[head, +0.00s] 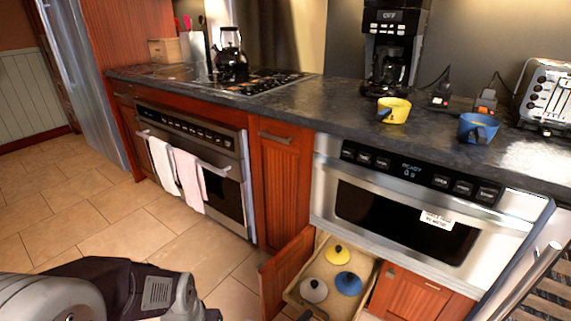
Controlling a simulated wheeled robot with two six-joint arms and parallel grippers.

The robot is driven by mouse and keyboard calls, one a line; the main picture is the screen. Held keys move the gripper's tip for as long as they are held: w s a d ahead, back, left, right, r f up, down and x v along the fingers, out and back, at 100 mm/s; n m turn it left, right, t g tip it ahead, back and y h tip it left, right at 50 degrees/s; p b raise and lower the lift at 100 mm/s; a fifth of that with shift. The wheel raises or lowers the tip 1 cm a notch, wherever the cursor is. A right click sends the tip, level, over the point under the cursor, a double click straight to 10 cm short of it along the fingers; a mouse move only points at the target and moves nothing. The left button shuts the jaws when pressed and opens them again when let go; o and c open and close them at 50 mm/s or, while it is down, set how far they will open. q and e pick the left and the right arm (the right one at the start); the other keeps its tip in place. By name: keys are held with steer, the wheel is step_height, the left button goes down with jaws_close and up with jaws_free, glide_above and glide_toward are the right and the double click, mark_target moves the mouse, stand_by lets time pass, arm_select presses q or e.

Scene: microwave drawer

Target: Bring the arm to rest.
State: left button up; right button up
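One of my arms (125,285), grey and black, fills the lower left corner of the head view, and I see no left fingertips on it. A small dark part at the bottom edge, by the front of the open drawer, may be my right gripper, but too little shows to tell its opening or any hold. The drawer (362,277) is pulled out below the microwave (400,205).
A yellow mug (394,110) and a blue mug (478,128) stand on the dark counter (300,105), near a coffee maker (392,45) and a toaster (545,92). A panel with a metal bar (530,285) stands at the lower right. The tiled floor (110,225) is clear at left.

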steer(key=w+d+r+m+g+h, duration=0.1)
steer(key=w+d+r+m+g, duration=0.2)
steer(key=d+r+m, duration=0.3)
steer(key=w+d+r+m+g+h, duration=0.2)
steer(key=d+r+m+g, duration=0.2)
steer(key=d+r, duration=0.4)
steer(key=s+d+r+m+g+y, duration=0.3)
steer(key=s+d+m, duration=0.1)
steer(key=s+m, duration=0.35)
steer(key=s+d+r+m+g+y, duration=0.3)
steer(key=s+m+y, duration=0.1)
steer(key=s+m, duration=0.4)
steer(key=s+a+f+m+t+y, duration=0.25)
steer(key=a+m+y, duration=0.5)
steer(key=m, duration=1.15)
step_height(320, 180, up, 34)
steer(key=a+h+p, duration=0.1)
steer(key=a+p, duration=0.1)
steer(key=p, duration=3.3)
steer(key=shift+r+m, duration=0.25)
steer(key=shift+m, duration=0.2)
